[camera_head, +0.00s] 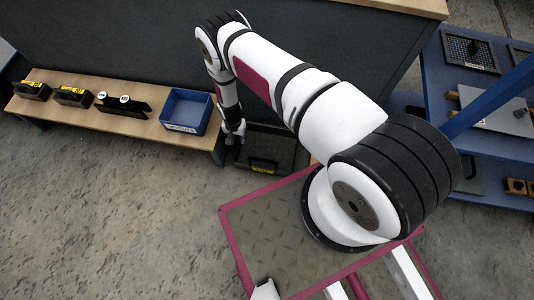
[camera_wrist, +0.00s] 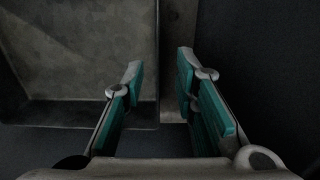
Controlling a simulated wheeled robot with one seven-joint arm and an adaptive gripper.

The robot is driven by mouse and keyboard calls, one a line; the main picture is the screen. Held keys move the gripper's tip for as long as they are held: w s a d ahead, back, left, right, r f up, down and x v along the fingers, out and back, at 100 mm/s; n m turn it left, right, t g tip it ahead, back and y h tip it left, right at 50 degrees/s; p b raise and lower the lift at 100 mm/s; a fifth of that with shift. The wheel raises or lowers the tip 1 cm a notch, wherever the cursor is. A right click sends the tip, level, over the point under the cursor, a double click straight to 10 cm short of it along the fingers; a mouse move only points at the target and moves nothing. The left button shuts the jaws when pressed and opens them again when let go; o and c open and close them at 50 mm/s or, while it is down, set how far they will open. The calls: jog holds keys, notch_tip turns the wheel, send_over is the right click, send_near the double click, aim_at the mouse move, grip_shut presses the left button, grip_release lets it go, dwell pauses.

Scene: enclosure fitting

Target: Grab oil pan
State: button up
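The oil pan appears to be the dark, shallow tray (camera_head: 287,147) with a yellow label on its front, low beside the end of the wooden bench. My gripper (camera_head: 235,138) points down at the pan's left side, and my arm passes over the area behind it. In the wrist view, my gripper (camera_wrist: 158,90) is open, with teal pads on both fingers. A dark grey tray (camera_wrist: 80,65), apparently the same pan, fills the left, and its edge runs between the fingers. The fingers stand apart, and I cannot tell whether either touches it.
A wooden bench (camera_head: 150,128) at left bears black yellow-labelled boxes (camera_head: 73,97), a black holder (camera_head: 122,103) and a blue bin (camera_head: 186,111). A dark panel (camera_head: 130,45) stands behind. A blue rack (camera_head: 425,65) is at right. The concrete floor (camera_head: 100,200) at front left is clear.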

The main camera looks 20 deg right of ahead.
aim_at(240, 149)
jog(key=shift+s+f+b, duration=0.1)
jog(key=shift+f+b, duration=1.7)
jog(key=shift+f, duration=2.05)
jog(key=shift+r, duration=0.1)
jog(key=shift+c, duration=0.6)
grip_shut()
